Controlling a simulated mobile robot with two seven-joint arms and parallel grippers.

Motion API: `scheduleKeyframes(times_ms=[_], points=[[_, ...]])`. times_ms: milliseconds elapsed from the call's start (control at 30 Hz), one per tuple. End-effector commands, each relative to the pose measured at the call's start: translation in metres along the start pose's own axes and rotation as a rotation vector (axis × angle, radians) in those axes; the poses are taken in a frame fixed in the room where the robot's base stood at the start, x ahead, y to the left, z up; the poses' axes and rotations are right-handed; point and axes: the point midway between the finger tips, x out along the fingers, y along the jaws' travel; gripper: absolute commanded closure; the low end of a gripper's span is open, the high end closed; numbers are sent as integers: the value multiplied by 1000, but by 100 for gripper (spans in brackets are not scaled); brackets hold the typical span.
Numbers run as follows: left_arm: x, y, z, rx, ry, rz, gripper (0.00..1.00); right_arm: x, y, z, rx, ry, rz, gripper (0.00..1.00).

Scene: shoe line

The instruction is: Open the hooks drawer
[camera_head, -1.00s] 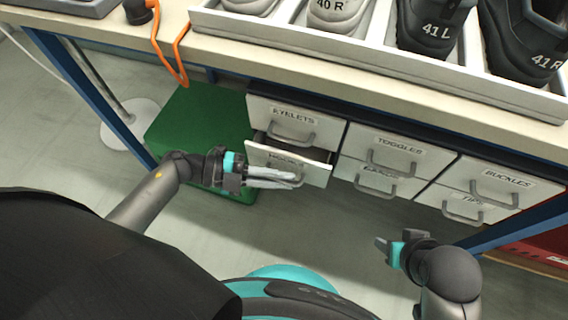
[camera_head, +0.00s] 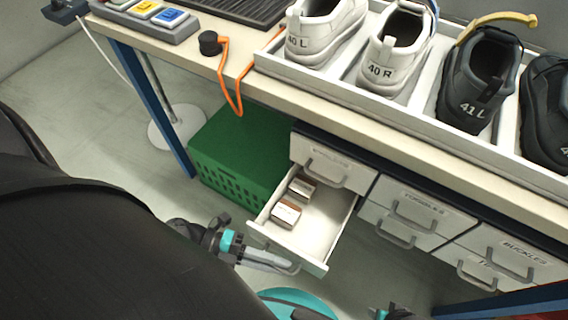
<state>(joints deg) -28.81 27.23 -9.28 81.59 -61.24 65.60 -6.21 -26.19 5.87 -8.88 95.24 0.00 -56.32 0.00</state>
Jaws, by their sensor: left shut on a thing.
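The hooks drawer (camera_head: 333,232) is pulled out from the lower left of the drawer unit, under the drawer whose label reads as eyelets (camera_head: 333,165). Its inside shows, with two small boxes (camera_head: 287,214) along the left side and bare white floor to the right. My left gripper (camera_head: 283,264) is at the drawer's front and shut on its handle, which the fingers mostly hide. My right gripper (camera_head: 380,313) is at the bottom edge, partly cut off, and its fingers cannot be made out.
The toggles drawer (camera_head: 412,206) and the buckles drawer (camera_head: 508,254) are closed at the right. A green crate (camera_head: 238,160) stands left of the drawers. Above, the bench holds a white shoe tray (camera_head: 400,113) and an orange cable (camera_head: 238,93). Floor in front is partly clear.

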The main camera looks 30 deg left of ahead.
Motion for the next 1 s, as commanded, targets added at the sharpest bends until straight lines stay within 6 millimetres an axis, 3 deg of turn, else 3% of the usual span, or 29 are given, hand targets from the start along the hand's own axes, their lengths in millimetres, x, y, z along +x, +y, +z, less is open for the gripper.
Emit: scheduleKeyframes(times_ms=[533, 567, 667, 1000], points=[[-5, 6, -6, 1, -6, 3, 100, 6, 2, 3, -1, 0, 3, 50], [-5, 6, -6, 1, -6, 3, 87, 6, 2, 3, -1, 0, 3, 50], [-5, 6, -6, 1, -5, 2, 75, 6, 2, 3, -1, 0, 3, 50], [-8, 6, -7, -1, -2, 2, 75, 5, 2, 3, -1, 1, 2, 50]])
